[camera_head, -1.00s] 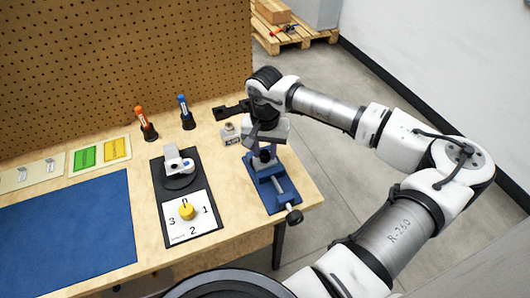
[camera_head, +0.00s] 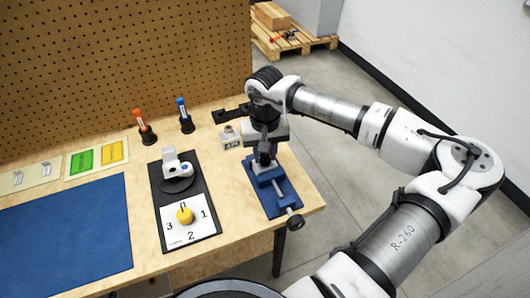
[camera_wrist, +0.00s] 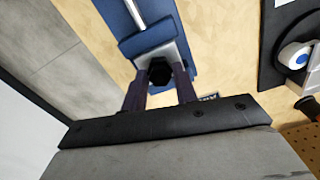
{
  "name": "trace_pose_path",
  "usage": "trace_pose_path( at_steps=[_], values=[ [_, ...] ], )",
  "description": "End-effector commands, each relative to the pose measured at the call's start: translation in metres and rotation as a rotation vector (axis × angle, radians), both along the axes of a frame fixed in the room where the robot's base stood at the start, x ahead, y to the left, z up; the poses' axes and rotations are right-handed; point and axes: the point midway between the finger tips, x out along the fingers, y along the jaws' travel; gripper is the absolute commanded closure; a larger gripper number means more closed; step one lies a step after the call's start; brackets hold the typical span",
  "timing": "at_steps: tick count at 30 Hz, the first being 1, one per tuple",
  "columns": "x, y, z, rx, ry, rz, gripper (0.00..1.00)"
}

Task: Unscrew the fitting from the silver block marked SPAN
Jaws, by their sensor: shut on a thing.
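My gripper (camera_wrist: 160,78) points down over the blue vise (camera_wrist: 155,38), one dark finger on each side of a black hexagonal fitting (camera_wrist: 160,72). The jaws are shut on the fitting. The fitting sits at the end of a silver block (camera_wrist: 174,50) held in the vise. No marking shows on this block, so I cannot read SPAN. In the head view, my gripper (camera_head: 265,158) hides the fitting and most of the block, above the blue vise (camera_head: 280,200) at the table's right end.
A small labelled silver block (camera_head: 231,138) stands just left of my gripper. A black plate (camera_head: 162,203) with a white, blue-ended part (camera_head: 172,162) and a yellow knob (camera_head: 184,215) lies further left. Orange (camera_head: 145,127) and blue (camera_head: 185,116) tools stand behind. A blue mat (camera_head: 70,230) lies clear.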

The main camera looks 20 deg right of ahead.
Motion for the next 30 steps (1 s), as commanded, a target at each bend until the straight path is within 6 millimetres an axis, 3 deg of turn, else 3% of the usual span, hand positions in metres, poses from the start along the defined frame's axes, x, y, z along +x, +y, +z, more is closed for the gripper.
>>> trace_pose_path(
  at_steps=[12, 20, 21, 26, 30],
  values=[
    [0.0002, 0.0002, -0.0008, 0.001, -0.001, 0.334, 0.94],
    [0.0001, 0.0002, 0.0003, 0.001, -0.001, 0.35, 0.94],
    [0.0001, 0.0002, 0.0003, 0.001, -0.001, 0.35, 0.66],
    [0.0001, 0.0002, 0.0002, 0.001, -0.001, 0.349, 0.46],
    [0.0001, 0.0002, 0.0002, 0.0, 0.0, 0.348, 0.46]
  ],
)
